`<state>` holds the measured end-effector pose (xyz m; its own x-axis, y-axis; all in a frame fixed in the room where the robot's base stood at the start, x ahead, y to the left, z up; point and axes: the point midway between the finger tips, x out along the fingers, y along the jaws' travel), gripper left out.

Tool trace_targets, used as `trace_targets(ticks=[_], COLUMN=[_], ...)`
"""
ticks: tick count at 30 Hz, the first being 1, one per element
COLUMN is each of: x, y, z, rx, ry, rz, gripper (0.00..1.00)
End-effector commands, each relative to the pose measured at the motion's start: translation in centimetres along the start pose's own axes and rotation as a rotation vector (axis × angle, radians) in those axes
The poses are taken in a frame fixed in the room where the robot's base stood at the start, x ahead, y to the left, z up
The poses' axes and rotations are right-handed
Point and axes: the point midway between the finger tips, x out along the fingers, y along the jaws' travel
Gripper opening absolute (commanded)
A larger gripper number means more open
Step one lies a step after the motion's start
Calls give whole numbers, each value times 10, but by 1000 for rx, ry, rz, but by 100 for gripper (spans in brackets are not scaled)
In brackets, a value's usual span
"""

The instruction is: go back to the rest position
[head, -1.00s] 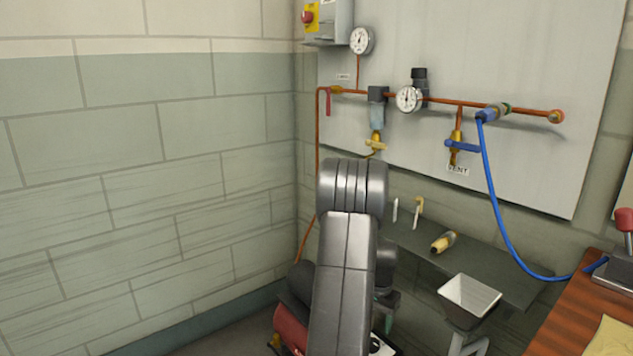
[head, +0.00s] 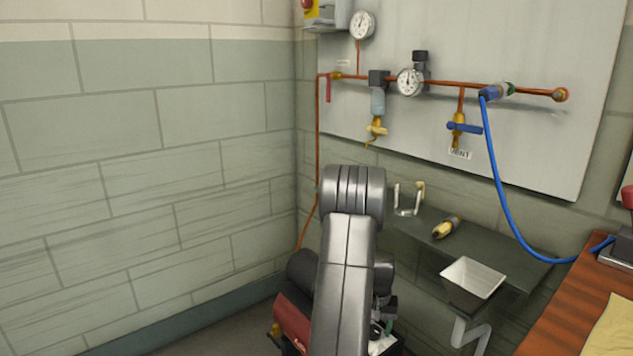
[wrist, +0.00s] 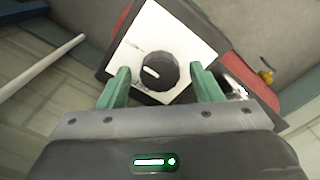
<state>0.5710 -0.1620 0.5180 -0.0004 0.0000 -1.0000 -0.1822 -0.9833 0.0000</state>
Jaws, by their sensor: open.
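My gripper (wrist: 160,85) shows in the wrist view with its two green fingers spread apart and nothing between them. Beyond the fingertips is a white panel with a dark round knob (wrist: 157,72); I cannot tell the exact gap to it. In the head view my arm rises in the lower middle and folds down behind itself, so my gripper is mostly hidden there.
Copper piping with gauges (head: 410,82) and a blue hose (head: 497,190) runs on the wall panel. A wooden bench (head: 570,315) stands at lower right. A red body (head: 294,318) sits low behind my arm.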

Motion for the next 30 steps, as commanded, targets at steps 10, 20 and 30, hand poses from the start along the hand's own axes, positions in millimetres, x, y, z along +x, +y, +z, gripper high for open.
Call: trace_targets(ticks=[10,20,30], x=[2,2,3], y=[0,0,0], z=[0,0,0], rx=[-278,-542,-815], ry=[1,1,2], rz=[0,0,1], gripper=[59,59,59])
